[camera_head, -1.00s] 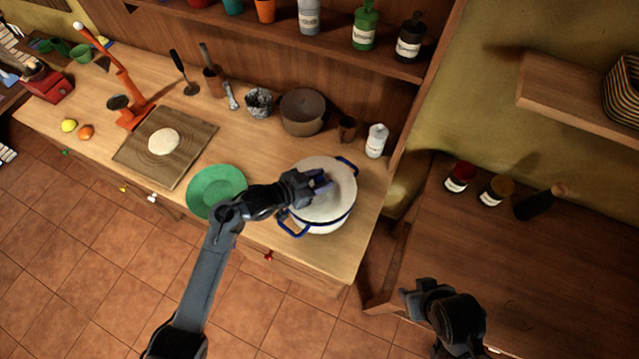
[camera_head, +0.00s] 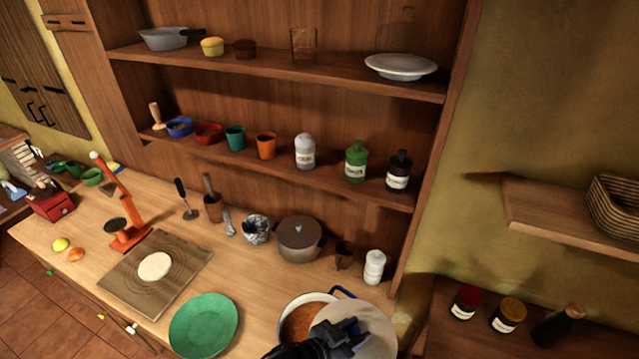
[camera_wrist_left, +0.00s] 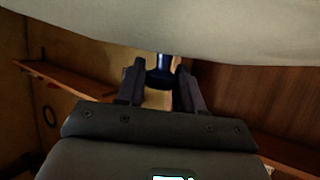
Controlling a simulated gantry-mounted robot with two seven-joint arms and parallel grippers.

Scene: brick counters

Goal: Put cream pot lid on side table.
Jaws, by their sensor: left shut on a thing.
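The cream pot lid (camera_head: 375,329) is held by my left gripper (camera_head: 348,334), just above and to the right of the open pot (camera_head: 297,303). Brown-orange contents show inside the pot. In the left wrist view my left gripper (camera_wrist_left: 160,85) is shut on the lid's blue knob, and the cream lid (camera_wrist_left: 180,28) spans the top of the picture. The side table (camera_head: 450,328) is at the lower right, a dark wooden surface partly cut off by the frame. My right gripper is out of view.
A green plate (camera_head: 204,325) lies left of the pot. A white bottle (camera_head: 374,267) and a brown cup (camera_head: 343,255) stand behind it. Jars (camera_head: 465,302) and a dark bottle (camera_head: 558,326) stand on the side table. Shelves rise behind the counter.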

